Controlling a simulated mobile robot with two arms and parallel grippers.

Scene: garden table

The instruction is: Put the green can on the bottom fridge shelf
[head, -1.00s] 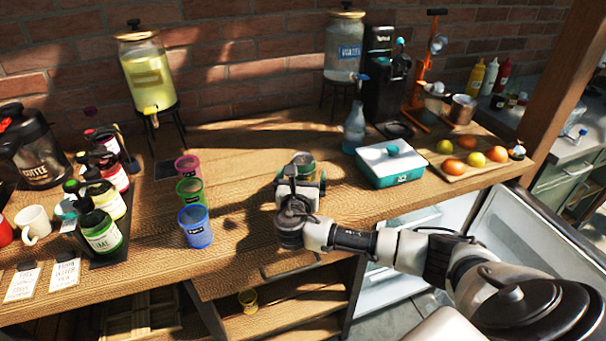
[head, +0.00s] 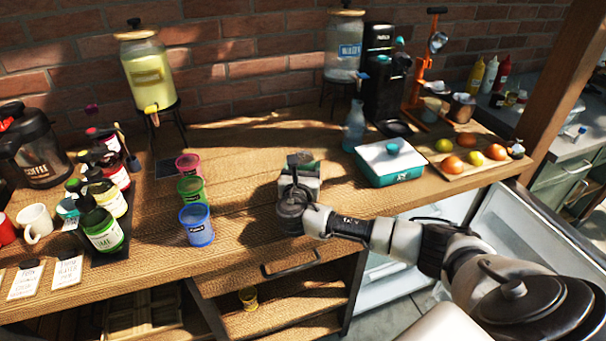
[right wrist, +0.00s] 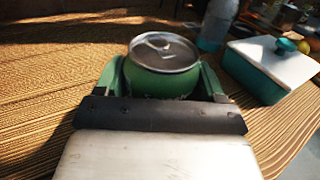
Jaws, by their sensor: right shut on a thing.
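The green can (right wrist: 163,75), with a silver lid, is upright between the green fingers of my right gripper (right wrist: 163,80) in the right wrist view. The gripper is shut on it. In the head view my right gripper (head: 303,165) is over the wooden counter and hides most of the can. I cannot tell whether the can touches the counter. The fridge (head: 405,245) is under the counter at the right, with its door (head: 535,245) open. My arm and the counter edge hide part of its inside, and the bottom shelf is not clear. My left gripper is not in view.
A teal box with a white lid (head: 390,160) and a blue bottle (head: 354,128) stand right of my gripper. Pink, green and blue cups (head: 197,227) stand left of it. A fruit board (head: 470,168) is further right. The counter's front edge lies between gripper and fridge.

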